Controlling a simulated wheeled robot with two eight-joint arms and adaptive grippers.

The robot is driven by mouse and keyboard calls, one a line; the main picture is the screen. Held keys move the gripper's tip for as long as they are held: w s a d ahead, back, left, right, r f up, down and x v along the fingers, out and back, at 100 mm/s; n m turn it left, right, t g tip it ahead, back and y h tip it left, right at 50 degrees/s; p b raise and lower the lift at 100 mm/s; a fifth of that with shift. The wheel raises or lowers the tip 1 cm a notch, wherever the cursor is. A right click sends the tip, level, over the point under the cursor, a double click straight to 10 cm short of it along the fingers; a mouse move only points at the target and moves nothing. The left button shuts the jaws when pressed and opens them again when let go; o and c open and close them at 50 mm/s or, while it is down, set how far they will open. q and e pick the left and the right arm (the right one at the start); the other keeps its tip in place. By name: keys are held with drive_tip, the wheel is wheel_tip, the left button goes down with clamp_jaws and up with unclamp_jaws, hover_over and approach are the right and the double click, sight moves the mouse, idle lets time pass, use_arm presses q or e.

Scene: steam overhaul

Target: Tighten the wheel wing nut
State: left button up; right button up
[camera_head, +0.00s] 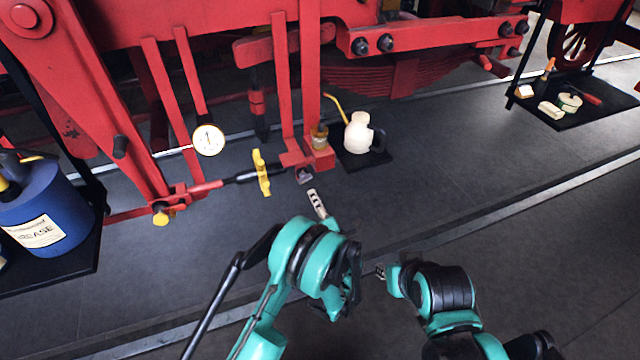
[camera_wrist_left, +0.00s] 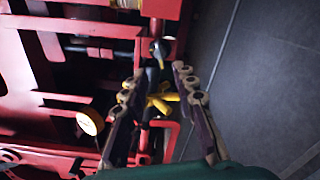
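The yellow wing nut (camera_head: 261,173) sits on a dark threaded rod (camera_head: 238,178) in the red linkage, with its wings roughly upright in the head view. In the left wrist view the wing nut (camera_wrist_left: 160,100) shows between and beyond the fingers. My left gripper (camera_head: 309,185) is to the right of the nut and apart from it; its fingers are spread with nothing between them, as the wrist view (camera_wrist_left: 158,76) shows. My right gripper (camera_head: 380,272) is low and to the right, away from the nut; only a small part of its fingers shows.
A white dial gauge (camera_head: 208,140) hangs left of the nut. Red bars (camera_head: 285,85) stand close behind my left gripper. A cream oil can (camera_head: 358,136) stands on a black mat. A blue grease drum (camera_head: 45,215) is at far left. The grey floor (camera_head: 470,160) at right is clear.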

sight(306, 181)
use_arm(q)
drive_tip(key=b+x, duration=0.1)
drive_tip(key=x, duration=0.6)
drive_tip(key=shift+w+a+f+b, duration=0.1)
drive_tip(key=shift+w+a+b, duration=0.05)
drive_tip(key=shift+w+b, duration=0.15)
clamp_jaws()
